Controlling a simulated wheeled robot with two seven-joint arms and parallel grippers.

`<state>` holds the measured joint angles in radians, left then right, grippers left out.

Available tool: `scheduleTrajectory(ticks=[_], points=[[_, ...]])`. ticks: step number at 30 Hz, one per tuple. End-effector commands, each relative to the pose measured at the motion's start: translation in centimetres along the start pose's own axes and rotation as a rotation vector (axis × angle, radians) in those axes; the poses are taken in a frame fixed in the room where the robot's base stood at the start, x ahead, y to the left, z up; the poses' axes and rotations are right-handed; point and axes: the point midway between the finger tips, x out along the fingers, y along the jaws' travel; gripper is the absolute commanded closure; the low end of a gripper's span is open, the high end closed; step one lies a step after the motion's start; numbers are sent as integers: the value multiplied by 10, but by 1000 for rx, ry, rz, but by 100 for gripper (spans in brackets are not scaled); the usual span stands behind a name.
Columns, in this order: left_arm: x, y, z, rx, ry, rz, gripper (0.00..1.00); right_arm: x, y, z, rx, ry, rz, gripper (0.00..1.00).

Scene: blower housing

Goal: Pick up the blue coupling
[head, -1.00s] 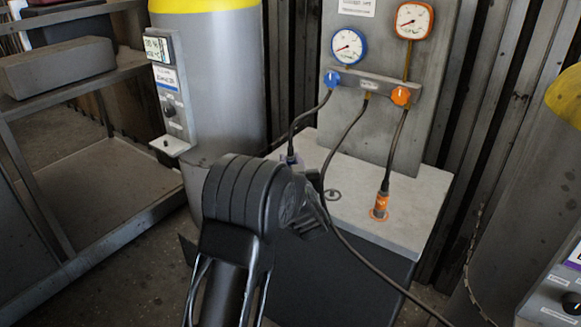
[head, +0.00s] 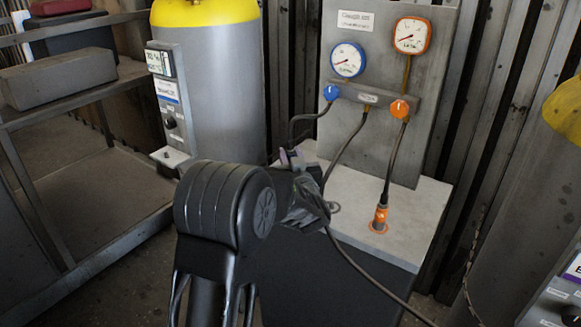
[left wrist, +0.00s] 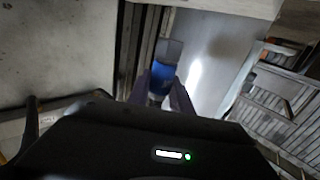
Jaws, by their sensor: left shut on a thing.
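The blue coupling (left wrist: 158,80) sits between the two fingers of my left gripper (left wrist: 161,88) in the left wrist view, with a grey end beyond it. The fingers are shut on it. In the head view my left gripper (head: 291,158) is at the back left of the grey bench (head: 410,208), at the lower end of the hose from the blue valve (head: 331,92). The coupling is mostly hidden there by the fingers, and it appears raised above the bench top. My right gripper is not in view.
An orange coupling (head: 380,217) stands on the bench with its hose. A middle hose (head: 345,152) hangs down over the bench front. Two gauges (head: 348,60) are on the panel behind. A grey cylinder (head: 222,95) stands left, beside a shelf (head: 85,205).

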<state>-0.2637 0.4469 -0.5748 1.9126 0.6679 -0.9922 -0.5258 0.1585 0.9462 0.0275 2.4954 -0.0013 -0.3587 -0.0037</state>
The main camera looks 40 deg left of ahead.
Motion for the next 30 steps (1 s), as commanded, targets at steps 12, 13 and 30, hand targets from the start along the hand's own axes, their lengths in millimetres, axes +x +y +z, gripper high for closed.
scheduleTrajectory(ticks=[12,13,30], points=[[0,0,-42,-1,1,0,100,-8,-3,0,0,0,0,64],[0,0,-42,0,1,0,100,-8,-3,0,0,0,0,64],[-1,2,-42,0,0,5,100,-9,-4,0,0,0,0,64]])
